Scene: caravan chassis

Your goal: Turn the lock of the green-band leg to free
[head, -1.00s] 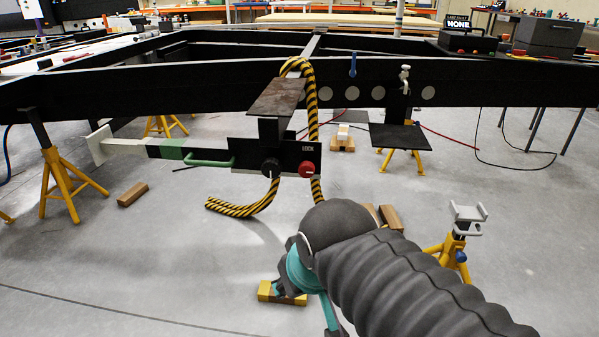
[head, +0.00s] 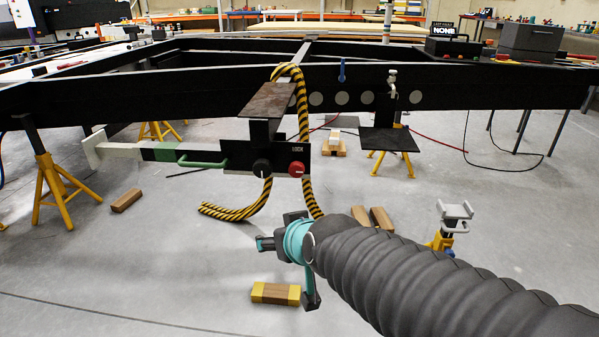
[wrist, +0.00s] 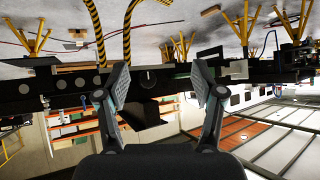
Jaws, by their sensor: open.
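The green-band leg (head: 145,151) lies level, pointing left, with a white foot and a green band (head: 163,152). A green handle (head: 202,162) joins it to a black plate marked LOCK (head: 300,150). The plate carries a black knob (head: 262,168) with a white line and a red knob (head: 296,169) with a white mark. My gripper (head: 287,271) is open and empty, in front of and below the plate in the head view. In the upside-down wrist view, the black knob (wrist: 148,78) shows between my spread fingers (wrist: 160,84), beyond their tips and apart from them.
A yellow-black rope (head: 303,115) hangs over the beam beside the plate, its tail (head: 235,212) curling below. A yellow-ended wooden block (head: 275,293) lies on the floor under my gripper. Yellow stands (head: 55,195) hold the chassis.

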